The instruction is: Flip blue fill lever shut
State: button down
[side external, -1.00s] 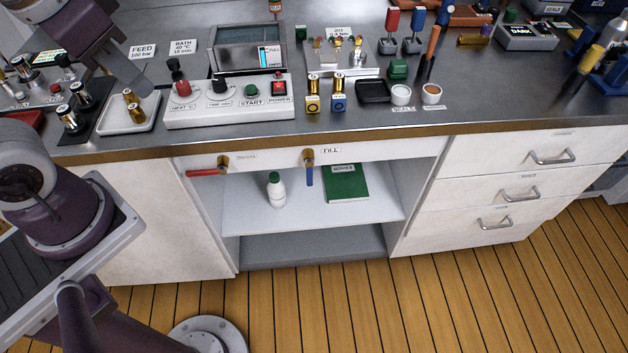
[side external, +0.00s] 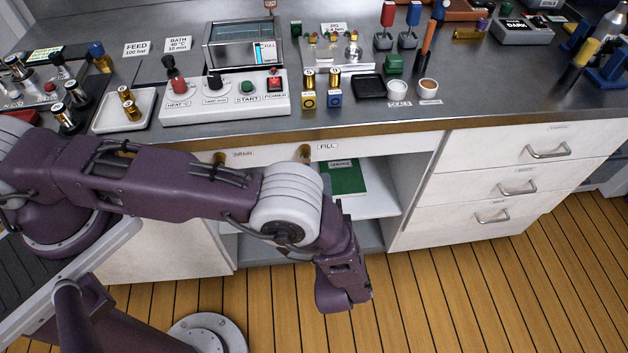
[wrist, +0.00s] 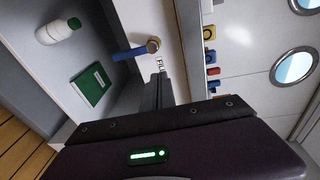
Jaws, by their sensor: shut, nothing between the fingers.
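The blue fill lever (wrist: 130,53) sticks out from its brass valve (wrist: 152,45) in the wrist view, beside the FILL label (wrist: 160,65). It hangs down from the cabinet's front strip, square to it. In the side view the brass valve (side external: 305,152) shows just above my arm, which hides the blue lever. My gripper (wrist: 158,80) is shut and empty in the wrist view, its fingertips near the FILL label and apart from the lever. In the side view my arm hides the fingers.
A white bottle (wrist: 58,31) and a green book (wrist: 91,85) lie on the open shelf below the strip. A screen on the bench (side external: 243,45) reads FULL beside a blue bar. White drawers (side external: 520,170) with handles stand to the right.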

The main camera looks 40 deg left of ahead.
notch_tip(320, 180, down, 7)
jog(key=s+d+m+t+h, duration=0.1)
jog(key=s+m+t+h, duration=0.1)
jog(key=t+h, duration=0.1)
jog(key=shift+s+d+t, duration=0.3)
jog(key=shift+s, duration=0.05)
jog(key=w+a, duration=0.6)
jog(key=a, duration=0.1)
jog(key=shift+a+m, duration=0.15)
jog(key=shift+m, duration=0.35)
